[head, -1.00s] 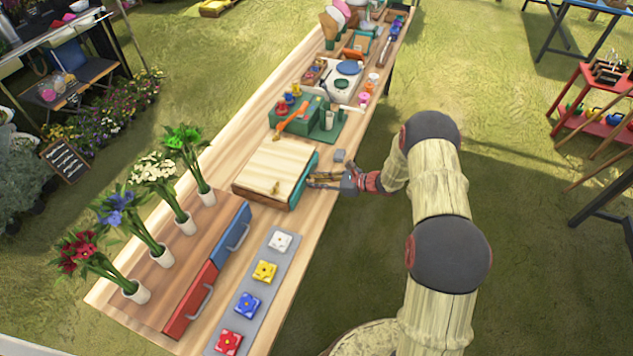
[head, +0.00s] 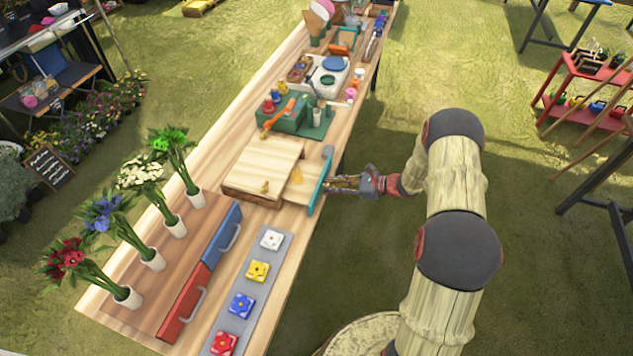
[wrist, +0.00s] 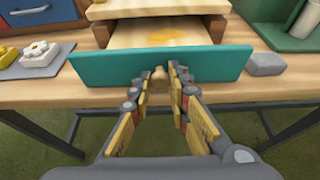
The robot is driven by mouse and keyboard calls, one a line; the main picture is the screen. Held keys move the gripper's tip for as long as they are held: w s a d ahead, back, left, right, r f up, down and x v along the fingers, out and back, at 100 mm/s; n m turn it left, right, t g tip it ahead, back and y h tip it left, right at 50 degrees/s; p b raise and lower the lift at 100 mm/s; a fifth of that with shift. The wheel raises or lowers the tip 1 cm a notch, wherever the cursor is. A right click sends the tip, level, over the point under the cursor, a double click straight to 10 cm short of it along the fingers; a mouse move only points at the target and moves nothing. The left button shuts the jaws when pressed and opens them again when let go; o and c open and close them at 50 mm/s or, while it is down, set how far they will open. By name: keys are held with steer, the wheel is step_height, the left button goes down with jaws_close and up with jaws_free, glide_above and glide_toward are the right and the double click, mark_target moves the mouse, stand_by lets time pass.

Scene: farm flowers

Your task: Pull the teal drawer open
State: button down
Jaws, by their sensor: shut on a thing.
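The teal drawer (head: 320,181) stands pulled out from its wooden box (head: 262,168), with its front near the table's right edge. Its pale inside shows, with a small yellow-orange thing (head: 298,175) lying in it. In the wrist view the teal front (wrist: 105,68) spans the middle of the picture, and the yellow-orange thing (wrist: 170,37) lies behind it. My gripper (head: 332,184) is at the outer face of the front. In the wrist view its fingertips (wrist: 160,75) are close together on the drawer's handle, which they mostly hide.
A grey block (wrist: 266,64) lies just right of the drawer in the wrist view. A green unit (head: 300,118) stands behind the box. A grey strip with coloured flower tiles (head: 257,271) and a red and blue drawer unit (head: 187,303) lie nearer.

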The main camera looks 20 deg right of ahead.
steer(key=s+d, duration=0.1)
steer(key=d, duration=0.1)
steer(key=s+d, duration=0.1)
steer(key=d, duration=0.1)
steer(key=shift+s, duration=0.4)
steer(key=c, duration=1.7)
jaws_free()
steer(key=v, duration=1.2)
